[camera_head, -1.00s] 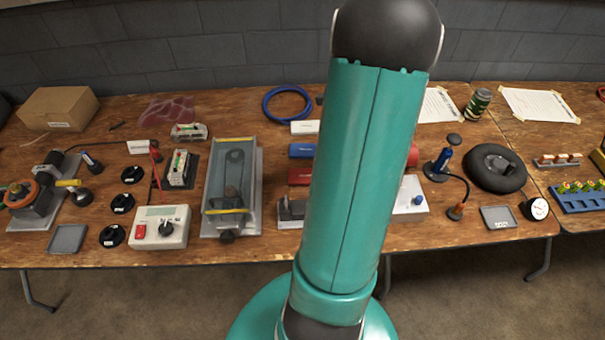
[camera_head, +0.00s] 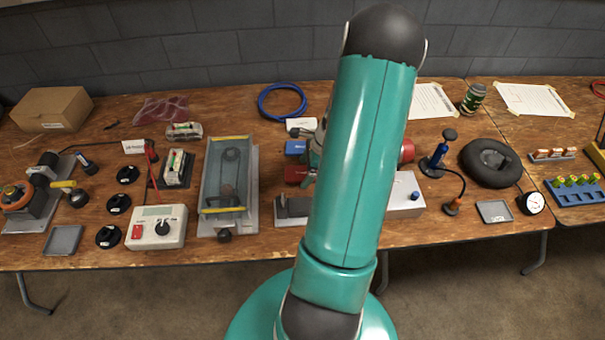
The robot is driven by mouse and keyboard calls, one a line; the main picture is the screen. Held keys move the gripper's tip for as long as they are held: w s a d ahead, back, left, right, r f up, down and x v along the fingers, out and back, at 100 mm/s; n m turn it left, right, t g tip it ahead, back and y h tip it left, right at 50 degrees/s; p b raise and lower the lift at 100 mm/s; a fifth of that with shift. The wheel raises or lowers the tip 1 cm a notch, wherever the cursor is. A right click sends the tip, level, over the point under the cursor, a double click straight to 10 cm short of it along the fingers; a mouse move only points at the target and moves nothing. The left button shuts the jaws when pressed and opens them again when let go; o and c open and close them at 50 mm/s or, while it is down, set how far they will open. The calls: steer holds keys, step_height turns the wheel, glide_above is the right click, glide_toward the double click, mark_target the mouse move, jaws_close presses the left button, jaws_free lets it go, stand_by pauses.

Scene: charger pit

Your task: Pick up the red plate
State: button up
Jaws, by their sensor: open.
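The red plate (camera_head: 296,174) lies on the wooden table just left of my arm. Its right part is hidden behind the arm. A blue plate (camera_head: 296,148) lies behind it and a white plate (camera_head: 300,123) behind that, both partly covered. My gripper (camera_head: 310,151) shows only in part, as grey and dark pieces at the left edge of my arm, over the row of plates. It is open. I cannot tell whether it touches the red plate, as my arm hides most of it.
A grey tray-like rig (camera_head: 208,185) stands left of the plates. A dark metal block (camera_head: 292,208) sits in front of them. A blue cable coil (camera_head: 282,101) lies behind.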

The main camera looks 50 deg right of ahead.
steer(key=c, duration=1.1)
steer(key=shift+r, duration=0.1)
steer(key=shift+r, duration=0.25)
step_height(320, 180, up, 2)
steer(key=shift+r, duration=0.1)
steer(key=s+a+r, duration=0.4)
steer(key=a+r, duration=0.1)
steer(key=s+a+r, duration=0.5)
steer(key=shift+s+a, duration=0.2)
steer(key=shift+a, duration=0.05)
